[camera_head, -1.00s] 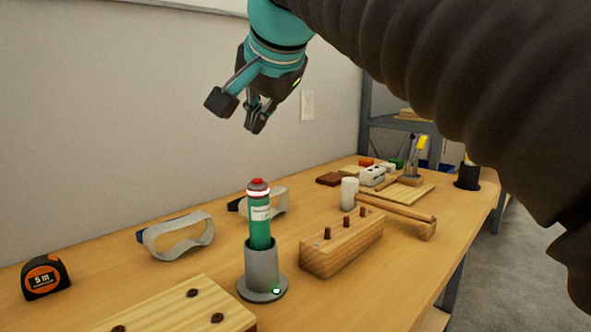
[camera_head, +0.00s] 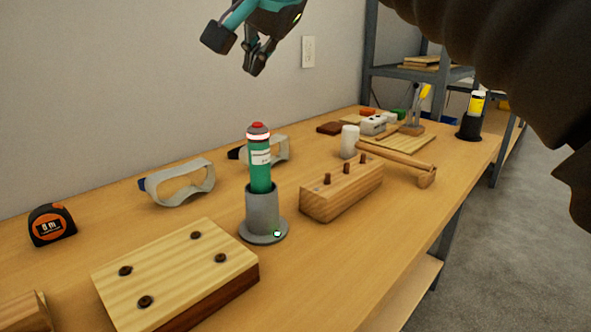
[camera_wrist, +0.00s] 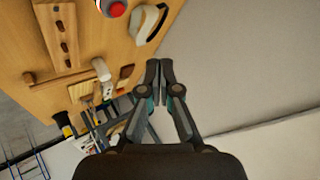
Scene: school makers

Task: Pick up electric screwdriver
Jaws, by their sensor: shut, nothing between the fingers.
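A green cylinder (camera_head: 261,178) with a red top and white label stands upright in a grey round dock (camera_head: 262,213) with a small lit spot. It looks like the electric screwdriver, though its tool end is hidden in the dock. Its red top (camera_wrist: 117,8) shows at the upper edge of the wrist view. My gripper (camera_head: 255,58) is high above the bench near the wall, behind and well above the cylinder, not touching it. In the wrist view its fingertips (camera_wrist: 159,64) are together with nothing between them.
A wooden block with pegs (camera_head: 342,193) stands right of the dock, with a mallet (camera_head: 400,160) behind. A board with dark studs (camera_head: 175,270) lies front left. Goggles (camera_head: 183,186) and a tape measure (camera_head: 50,224) are leftward. A yellow cylinder (camera_head: 477,103) stands in a black holder far right.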

